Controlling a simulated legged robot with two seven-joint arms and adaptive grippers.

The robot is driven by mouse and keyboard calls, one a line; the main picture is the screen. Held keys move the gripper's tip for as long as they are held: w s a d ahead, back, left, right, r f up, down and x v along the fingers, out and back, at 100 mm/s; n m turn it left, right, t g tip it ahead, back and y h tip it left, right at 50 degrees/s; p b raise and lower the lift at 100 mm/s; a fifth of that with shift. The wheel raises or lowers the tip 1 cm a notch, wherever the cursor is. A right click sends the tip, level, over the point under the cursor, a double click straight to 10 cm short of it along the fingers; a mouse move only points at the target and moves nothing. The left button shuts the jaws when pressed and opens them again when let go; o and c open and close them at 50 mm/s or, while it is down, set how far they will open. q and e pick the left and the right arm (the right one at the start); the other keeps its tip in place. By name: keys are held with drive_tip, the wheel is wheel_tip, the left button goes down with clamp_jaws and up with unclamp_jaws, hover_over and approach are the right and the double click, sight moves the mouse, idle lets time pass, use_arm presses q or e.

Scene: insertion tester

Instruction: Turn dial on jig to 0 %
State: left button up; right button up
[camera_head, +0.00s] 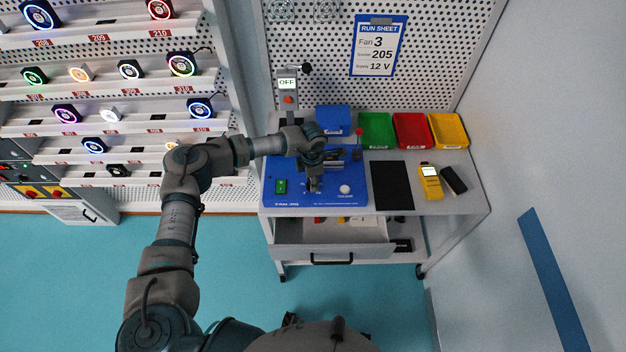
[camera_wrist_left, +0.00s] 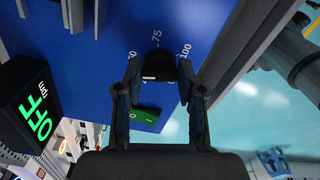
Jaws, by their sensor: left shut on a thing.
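The jig is a blue panel (camera_head: 330,194) on the workbench, and its blue face (camera_wrist_left: 115,60) fills much of the left wrist view. The black dial (camera_wrist_left: 158,62) sits on this face, with printed 75 and 100 marks around it; another number is partly covered by a finger. My left gripper (camera_head: 313,186) reaches down over the jig. In the left wrist view its fingers (camera_wrist_left: 160,75) are closed on the sides of the dial. The dial's exact setting is not clear. My right gripper is not in view.
A display (camera_head: 287,83) reads OFF. A black mat (camera_head: 391,185) and yellow meter (camera_head: 430,182) lie right. A drawer (camera_head: 330,254) is open below.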

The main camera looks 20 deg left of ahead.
use_arm(q)
drive_tip(key=shift+a+f+n, duration=0.1)
drive_tip(key=shift+a+n, duration=0.05)
drive_tip(key=shift+n, duration=1.65)
drive_tip(key=shift+n+p, duration=0.4)
drive_tip(key=shift+n, duration=0.5)
drive_tip(key=n, duration=0.3)
drive_tip(key=shift+s+n+p, duration=0.1)
drive_tip(key=shift+n+p, duration=0.2)
drive_tip(key=shift+p, duration=0.1)
drive_tip(key=n+p, duration=0.1)
drive_tip(key=n, duration=0.4)
drive_tip(key=n+p, duration=0.2)
drive_tip(key=n, duration=0.3)
drive_tip(key=shift+s+n, duration=0.15)
drive_tip(key=shift+n, duration=0.25)
drive_tip(key=shift+f+n+p, duration=0.15)
drive_tip(key=shift+n+p, duration=0.95)
drive_tip(key=shift+n, duration=0.9)
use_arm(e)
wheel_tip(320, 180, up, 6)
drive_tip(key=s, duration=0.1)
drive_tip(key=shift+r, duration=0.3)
